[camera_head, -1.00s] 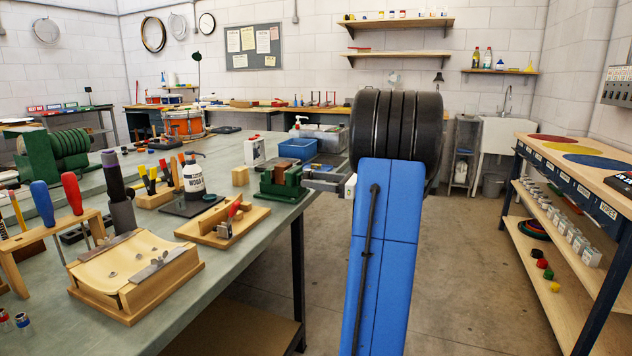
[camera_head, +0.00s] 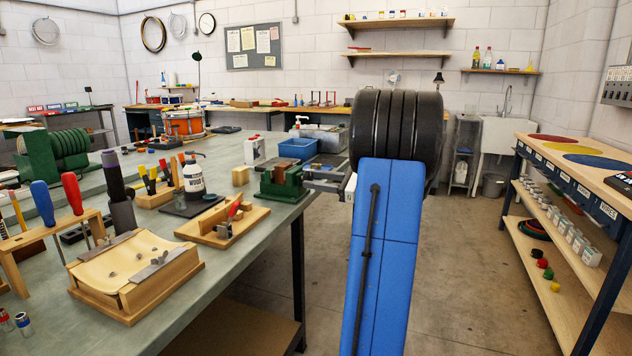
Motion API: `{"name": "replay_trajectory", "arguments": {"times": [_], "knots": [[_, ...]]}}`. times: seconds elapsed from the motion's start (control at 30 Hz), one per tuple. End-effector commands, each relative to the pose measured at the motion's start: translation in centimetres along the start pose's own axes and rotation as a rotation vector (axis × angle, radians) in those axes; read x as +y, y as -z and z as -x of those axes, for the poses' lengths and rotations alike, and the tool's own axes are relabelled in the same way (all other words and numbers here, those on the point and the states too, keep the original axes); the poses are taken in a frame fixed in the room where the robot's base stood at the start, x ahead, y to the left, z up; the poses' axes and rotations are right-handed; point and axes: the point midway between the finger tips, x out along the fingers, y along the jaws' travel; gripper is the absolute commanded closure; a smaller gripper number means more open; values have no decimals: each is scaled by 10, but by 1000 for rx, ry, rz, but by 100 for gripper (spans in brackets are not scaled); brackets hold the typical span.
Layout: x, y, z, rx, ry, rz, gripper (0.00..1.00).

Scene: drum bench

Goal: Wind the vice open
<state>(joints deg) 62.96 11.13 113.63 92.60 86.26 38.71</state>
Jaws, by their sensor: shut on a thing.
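The vice (camera_head: 281,184) is a small green block with a wooden piece between its jaws, at the right edge of the grey-green bench (camera_head: 262,232). My gripper (camera_head: 312,180) reaches from behind my blue arm to the vice's right side. Its grey fingers are shut at the vice's handle end. The handle itself is mostly hidden by the fingers, and the width of the jaw gap is too small to tell.
A blue bin (camera_head: 297,149) and a wooden block (camera_head: 240,176) stand near the vice. A wooden jig (camera_head: 222,225) with a red-handled tool lies in front. Open floor (camera_head: 462,270) separates the bench from the shelf unit (camera_head: 570,215) at right.

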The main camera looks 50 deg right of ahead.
Motion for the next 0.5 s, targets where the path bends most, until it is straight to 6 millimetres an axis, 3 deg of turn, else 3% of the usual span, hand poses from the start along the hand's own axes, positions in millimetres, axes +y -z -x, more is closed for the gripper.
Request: {"name": "replay_trajectory", "arguments": {"times": [0.5], "knots": [[0, 0, 0, 0, 0, 488, 83]]}}
